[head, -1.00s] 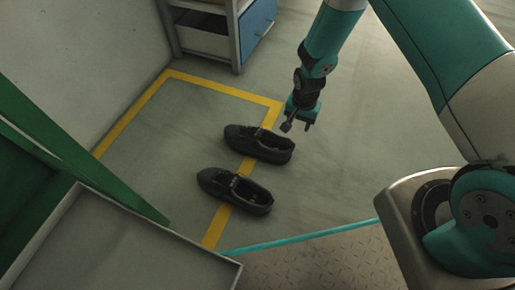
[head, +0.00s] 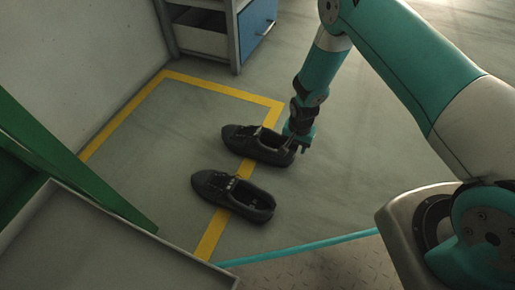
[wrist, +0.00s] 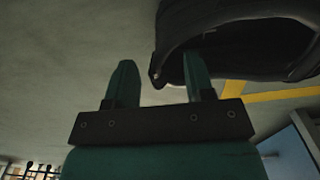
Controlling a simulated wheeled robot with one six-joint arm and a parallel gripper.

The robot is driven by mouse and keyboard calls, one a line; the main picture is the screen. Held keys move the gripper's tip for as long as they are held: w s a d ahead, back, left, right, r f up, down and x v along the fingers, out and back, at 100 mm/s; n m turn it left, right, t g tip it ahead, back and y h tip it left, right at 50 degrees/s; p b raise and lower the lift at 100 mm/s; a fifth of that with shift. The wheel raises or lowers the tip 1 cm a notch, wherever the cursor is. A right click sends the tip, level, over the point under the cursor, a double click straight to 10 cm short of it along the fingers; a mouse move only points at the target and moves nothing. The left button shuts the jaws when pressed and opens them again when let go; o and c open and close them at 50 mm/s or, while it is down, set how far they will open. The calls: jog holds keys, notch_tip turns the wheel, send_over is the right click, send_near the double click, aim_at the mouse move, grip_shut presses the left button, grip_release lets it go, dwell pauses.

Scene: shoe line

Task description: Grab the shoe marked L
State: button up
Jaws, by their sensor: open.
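Two black shoes lie on the floor side by side, toes to the left. The upper shoe (head: 240,138) has my gripper (head: 296,147) at its heel end, on the right. The lower shoe (head: 222,189) lies nearer to me, clear of the gripper. No letter L is readable on either shoe. In the wrist view my gripper (wrist: 160,65) is open, with its fingers spread. The right finger overlaps the opening of a black shoe (wrist: 250,45), and the left finger is outside it. I cannot tell whether either finger touches the shoe.
A yellow floor line (head: 221,90) passes beneath the shoes. A grey-topped surface (head: 90,245) and a green panel (head: 75,160) are at lower left. The floor right of the shoes is clear.

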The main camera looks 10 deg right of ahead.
notch_tip(320, 180, down, 3)
jog(key=shift+r+b, duration=0.15)
jog(key=shift+b, duration=0.4)
jog(key=shift+r, duration=0.15)
grip_shut()
